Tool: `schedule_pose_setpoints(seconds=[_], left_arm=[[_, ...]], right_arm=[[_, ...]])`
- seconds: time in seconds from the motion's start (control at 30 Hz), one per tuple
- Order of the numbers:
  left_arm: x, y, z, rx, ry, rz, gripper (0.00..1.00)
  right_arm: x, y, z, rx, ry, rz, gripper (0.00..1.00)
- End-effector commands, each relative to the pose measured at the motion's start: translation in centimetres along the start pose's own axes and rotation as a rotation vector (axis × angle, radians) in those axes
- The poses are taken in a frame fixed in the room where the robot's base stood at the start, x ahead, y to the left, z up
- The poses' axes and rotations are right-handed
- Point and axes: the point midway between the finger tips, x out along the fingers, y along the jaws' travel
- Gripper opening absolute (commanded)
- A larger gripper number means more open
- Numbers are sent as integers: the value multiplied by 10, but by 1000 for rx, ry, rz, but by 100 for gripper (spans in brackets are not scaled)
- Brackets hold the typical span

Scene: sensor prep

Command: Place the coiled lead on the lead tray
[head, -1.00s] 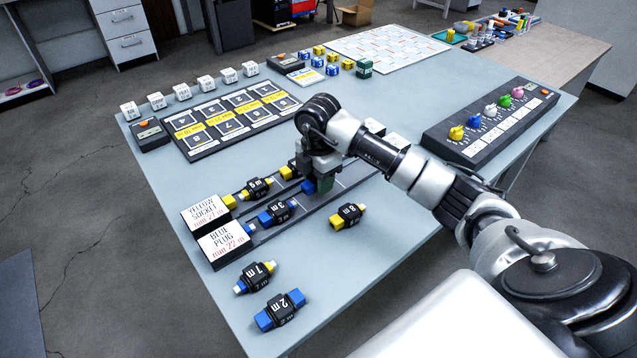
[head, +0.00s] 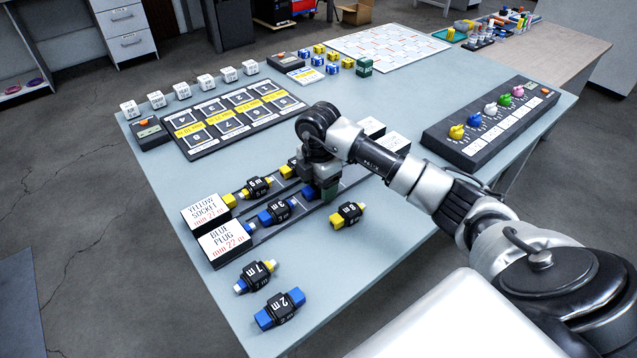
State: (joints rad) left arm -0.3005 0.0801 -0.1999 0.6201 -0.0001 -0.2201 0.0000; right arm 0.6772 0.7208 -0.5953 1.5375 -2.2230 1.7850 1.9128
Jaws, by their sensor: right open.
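Two long dark lead trays run side by side on the table. The far one starts at a "YELLOW SOCKET" block (head: 205,211), the near one (head: 262,236) at a "BLUE PLUG" block (head: 226,243). A yellow-ended coiled lead (head: 257,187) lies in the far tray and a blue-ended "3 m" lead (head: 277,212) in the near one. My right gripper (head: 327,192) is open, low over the near tray. A blue lead end (head: 308,193) shows beside its fingers; the rest is hidden. A yellow end (head: 287,171) shows behind it. My left gripper is out of view.
Loose leads lie in front: a yellow-ended one (head: 347,215), "7 m" (head: 256,276) and "2 m" (head: 280,310). A numbered pad board (head: 190,152) lies behind, a panel with coloured knobs (head: 470,150) at right. White blocks (head: 392,144) stand behind my arm.

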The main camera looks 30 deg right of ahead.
Motion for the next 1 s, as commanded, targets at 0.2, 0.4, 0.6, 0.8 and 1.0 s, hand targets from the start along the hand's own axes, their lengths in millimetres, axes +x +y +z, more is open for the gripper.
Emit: schedule_pose_setpoints(seconds=[0.2, 0.4, 0.6, 0.8, 1.0], left_arm=[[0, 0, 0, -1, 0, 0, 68], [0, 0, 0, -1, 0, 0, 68], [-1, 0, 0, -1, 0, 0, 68], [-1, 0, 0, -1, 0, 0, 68], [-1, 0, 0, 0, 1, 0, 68]], right_arm=[[-35, 1, 0, -2, 0, 6, 68], [-79, 1, 0, -1, -1, 5, 68], [-110, 1, 0, 0, -1, 3, 68], [-121, 0, 0, -1, 1, 1, 68], [-121, 0, 0, 0, 1, 1, 68]])
